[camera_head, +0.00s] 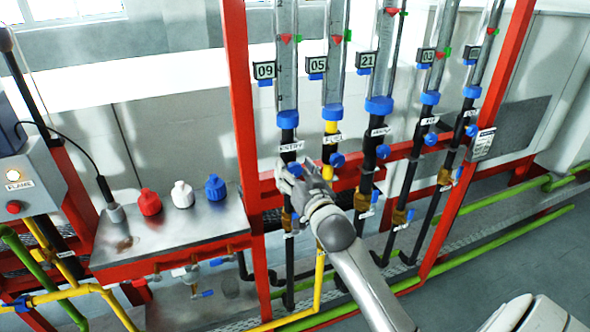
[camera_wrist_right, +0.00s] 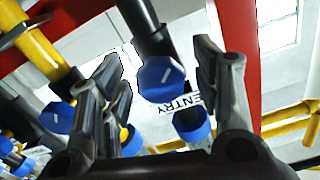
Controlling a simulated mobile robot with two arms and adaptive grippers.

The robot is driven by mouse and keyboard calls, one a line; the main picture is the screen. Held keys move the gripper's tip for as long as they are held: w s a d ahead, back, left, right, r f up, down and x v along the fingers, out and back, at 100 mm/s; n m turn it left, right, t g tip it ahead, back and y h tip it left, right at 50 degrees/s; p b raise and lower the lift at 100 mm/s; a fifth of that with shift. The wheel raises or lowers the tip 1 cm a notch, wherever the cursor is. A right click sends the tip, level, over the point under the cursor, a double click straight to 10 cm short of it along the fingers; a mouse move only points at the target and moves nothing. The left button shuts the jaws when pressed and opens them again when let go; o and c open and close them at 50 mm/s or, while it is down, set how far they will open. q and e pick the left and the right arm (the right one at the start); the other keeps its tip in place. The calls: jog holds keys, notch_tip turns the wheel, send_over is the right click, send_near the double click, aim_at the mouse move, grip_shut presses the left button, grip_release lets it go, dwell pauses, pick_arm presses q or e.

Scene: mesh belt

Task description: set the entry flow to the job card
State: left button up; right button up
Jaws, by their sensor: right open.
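The entry flow tube (camera_head: 287,60) is the leftmost of several clear tubes, with a red pointer, a green marker and a tag reading 09. Its ENTRY label (camera_head: 291,146) is below the blue collar; this label also shows in the right wrist view (camera_wrist_right: 180,103). My right gripper (camera_head: 296,172) is open just below the label. In the right wrist view a blue knob (camera_wrist_right: 160,80) sits between its spread fingers, with gaps visible; the head view mostly hides it. A small grey plate with print (camera_head: 482,144) hangs on the right red post; I cannot tell whether it is the job card.
Neighbouring tubes carry similar blue knobs (camera_head: 337,159) close to the right gripper. A metal bench (camera_head: 170,236) at left holds red, white and blue bottles. Red frame posts (camera_head: 241,100) and yellow and green pipes (camera_head: 500,243) surround the tubes.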

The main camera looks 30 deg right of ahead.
jog(key=c, duration=1)
jog(key=shift+c, duration=0.2)
jog(key=shift+n, duration=0.4)
jog(key=n+p, duration=0.1)
jog(key=n, duration=0.1)
jog(key=shift+r+n+p, duration=0.1)
jog(key=shift+n+p, duration=1)
jog(key=shift+n, duration=1.5)
